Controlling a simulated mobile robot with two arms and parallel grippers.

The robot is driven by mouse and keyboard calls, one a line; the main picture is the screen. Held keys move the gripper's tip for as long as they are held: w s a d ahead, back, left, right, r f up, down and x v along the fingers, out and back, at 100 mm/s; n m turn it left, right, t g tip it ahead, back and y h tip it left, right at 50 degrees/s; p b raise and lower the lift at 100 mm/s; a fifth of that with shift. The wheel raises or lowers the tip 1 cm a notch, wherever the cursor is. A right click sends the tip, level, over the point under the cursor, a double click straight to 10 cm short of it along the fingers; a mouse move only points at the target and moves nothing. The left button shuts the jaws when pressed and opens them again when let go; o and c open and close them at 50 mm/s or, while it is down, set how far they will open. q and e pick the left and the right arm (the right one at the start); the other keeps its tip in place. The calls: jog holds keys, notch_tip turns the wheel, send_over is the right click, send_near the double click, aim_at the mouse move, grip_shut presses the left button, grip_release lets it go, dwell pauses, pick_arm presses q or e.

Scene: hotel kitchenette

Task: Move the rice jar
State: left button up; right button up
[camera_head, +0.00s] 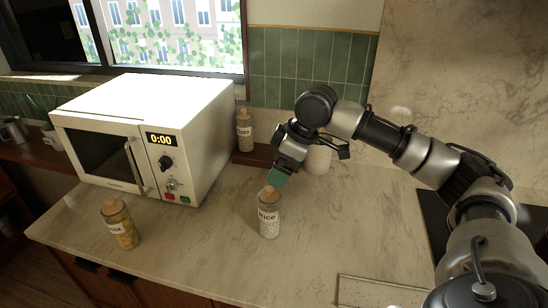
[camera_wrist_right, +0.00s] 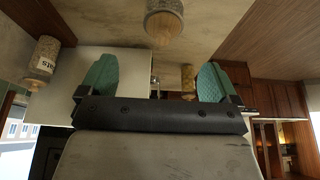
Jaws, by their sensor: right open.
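The rice jar (camera_head: 269,218) is a clear glass jar of white grains with a "Rice" label and a wooden lid. It stands upright on the marble counter in front of the microwave's right side. My right gripper (camera_head: 277,180) has teal fingertips and is just above and behind the jar's lid in the head view. In the right wrist view my gripper (camera_wrist_right: 157,75) is open and empty, its fingers wide apart. The rice jar (camera_wrist_right: 164,22) appears there upside down, beyond the fingertips and roughly centred between them. My left gripper is not in view.
A white microwave (camera_head: 152,135) stands left. A pasta jar (camera_head: 120,223) stands at the counter's front left. An oats jar (camera_head: 244,130) is at the back, and a pale rounded object (camera_head: 318,158) stands behind my gripper. A dark cooktop is at right; the counter right of the jar is clear.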

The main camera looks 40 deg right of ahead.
aim_at(271, 188)
jog(key=x, duration=0.3)
jog(key=p+x, duration=0.1)
jog(key=x, duration=0.1)
jog(key=shift+s+a, duration=0.1)
jog(key=shift+s, duration=0.15)
jog(key=x, duration=0.5)
jog(key=shift+r+p, duration=0.1)
jog(key=shift+p, duration=0.2)
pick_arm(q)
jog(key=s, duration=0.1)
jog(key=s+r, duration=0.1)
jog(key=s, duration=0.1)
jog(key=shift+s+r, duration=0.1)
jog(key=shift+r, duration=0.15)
pick_arm(e)
jog(key=shift+w+a+f, duration=0.1)
jog(key=shift+f, duration=0.3)
